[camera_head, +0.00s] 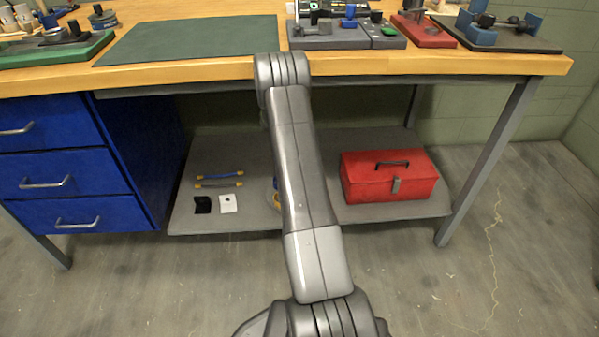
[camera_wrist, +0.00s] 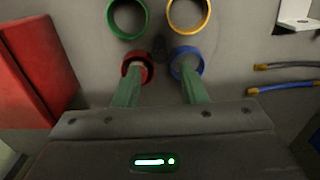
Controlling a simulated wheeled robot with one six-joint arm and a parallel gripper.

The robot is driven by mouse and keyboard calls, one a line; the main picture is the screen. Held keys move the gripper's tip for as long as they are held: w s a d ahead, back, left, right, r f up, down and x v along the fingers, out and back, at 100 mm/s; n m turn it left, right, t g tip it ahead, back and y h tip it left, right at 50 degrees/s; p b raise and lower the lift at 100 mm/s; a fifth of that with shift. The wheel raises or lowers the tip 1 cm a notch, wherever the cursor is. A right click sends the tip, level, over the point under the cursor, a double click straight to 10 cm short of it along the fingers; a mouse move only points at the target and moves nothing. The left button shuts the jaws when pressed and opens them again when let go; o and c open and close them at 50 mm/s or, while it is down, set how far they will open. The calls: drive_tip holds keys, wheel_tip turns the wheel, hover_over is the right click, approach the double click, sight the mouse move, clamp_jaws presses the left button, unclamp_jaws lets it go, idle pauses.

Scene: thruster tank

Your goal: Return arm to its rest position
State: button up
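My arm (camera_head: 305,190) stretches forward to the front edge of the workbench. My gripper (camera_wrist: 161,68) shows in the wrist view with its two green fingers apart and nothing seen between them. Its fingertips overlap a red ring (camera_wrist: 124,68) and a blue ring (camera_wrist: 199,58) in the picture; I cannot tell whether they touch. A green ring (camera_wrist: 111,16) and a yellow ring (camera_wrist: 171,16) lie farther up the same view. In the head view my gripper is hidden behind my arm, and only a sliver of the rings shows beside it.
A red toolbox (camera_head: 388,181) stands on the lower shelf (camera_head: 380,213), also at left in the wrist view (camera_wrist: 30,70). Blue drawers (camera_head: 70,180) are left. The bench top (camera_head: 200,70) holds a green mat (camera_head: 190,38) and several fixtures. The floor at right is clear.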

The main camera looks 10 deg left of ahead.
drive_tip(key=shift+f+b, duration=2.45)
drive_tip(key=shift+f, duration=1.85)
drive_tip(key=shift+r, duration=0.15)
drive_tip(key=shift+f+b, duration=0.3)
drive_tip(key=shift+f, duration=0.2)
drive_tip(key=shift+r+m, duration=0.35)
drive_tip(key=shift+m, duration=0.55)
drive_tip(key=m, duration=1.1)
drive_tip(key=shift+m, duration=0.4)
drive_tip(key=m, duration=0.4)
drive_tip(key=shift+m, duration=0.3)
